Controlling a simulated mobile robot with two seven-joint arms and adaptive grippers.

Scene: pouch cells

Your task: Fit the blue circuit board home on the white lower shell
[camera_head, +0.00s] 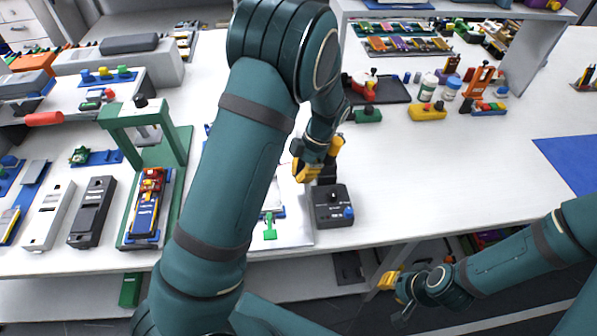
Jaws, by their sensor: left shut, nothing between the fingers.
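My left gripper (318,172) has yellow fingers. It is shut and empty, just above and behind a small black box with a blue knob (333,207); I cannot tell whether it touches the box. My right gripper (394,294) is low at the right, in front of the table edge, its finger gap unclear. A long white shell (48,215) lies on the table at the left. A blue board-like part with red and yellow pieces (146,214) lies in a green press frame (184,144). I cannot tell whether it is the circuit board. My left arm hides the table's middle.
A dark grey shell (92,211) lies between the white shell and the press. A white plate (296,226) with a green tab (270,228) is partly behind my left arm. A black tray (390,90) and a yellow block (428,112) stand farther back.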

